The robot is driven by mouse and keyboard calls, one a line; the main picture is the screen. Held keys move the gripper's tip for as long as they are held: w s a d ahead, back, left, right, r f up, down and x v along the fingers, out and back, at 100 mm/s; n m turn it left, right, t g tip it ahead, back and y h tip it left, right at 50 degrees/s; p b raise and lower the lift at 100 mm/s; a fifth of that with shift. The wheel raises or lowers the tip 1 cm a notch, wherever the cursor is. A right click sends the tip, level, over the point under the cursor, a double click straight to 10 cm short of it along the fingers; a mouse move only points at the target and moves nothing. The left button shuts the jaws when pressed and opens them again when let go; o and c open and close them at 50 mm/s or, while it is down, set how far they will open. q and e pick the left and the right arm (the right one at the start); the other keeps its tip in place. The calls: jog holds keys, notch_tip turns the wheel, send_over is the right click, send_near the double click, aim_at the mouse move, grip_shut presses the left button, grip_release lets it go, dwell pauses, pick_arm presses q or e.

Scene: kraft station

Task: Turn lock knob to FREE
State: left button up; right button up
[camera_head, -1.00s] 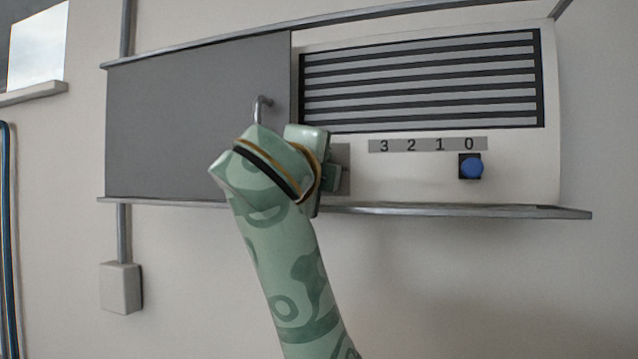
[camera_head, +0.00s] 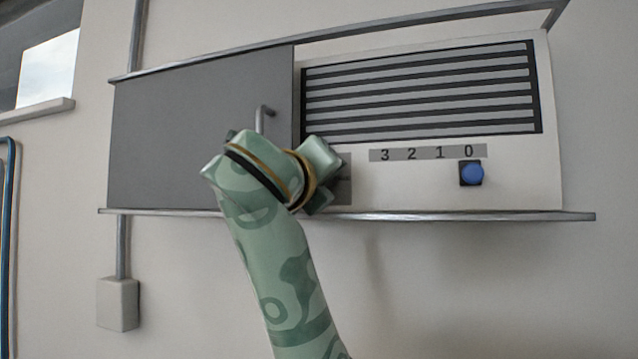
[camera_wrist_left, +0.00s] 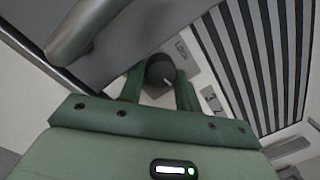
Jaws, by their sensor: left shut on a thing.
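The dark round lock knob (camera_wrist_left: 160,69) shows in the left wrist view between the two green fingers, with a small pale mark on its lower right edge. A label reading "LOCK" (camera_wrist_left: 182,49) is beside it; I cannot make out a FREE label. My left gripper (camera_wrist_left: 159,86) is shut on the knob. In the head view my left gripper (camera_head: 325,170) is at the panel, right of the grey door's edge, tilted, and it hides the knob and most of the small grey plate (camera_head: 345,190) there. My right gripper is not in view.
A grey sliding door (camera_head: 190,130) with a bar handle (camera_head: 262,117) is left of the gripper; the handle is close above my wrist. A rail (camera_head: 480,216) runs below.

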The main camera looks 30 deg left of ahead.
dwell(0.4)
pick_arm(q)
jog(key=o, duration=1)
jog(key=shift+c, duration=0.2)
jog(key=shift+w, duration=0.15)
jog(key=b+v, duration=1.4)
jog(key=v, duration=0.2)
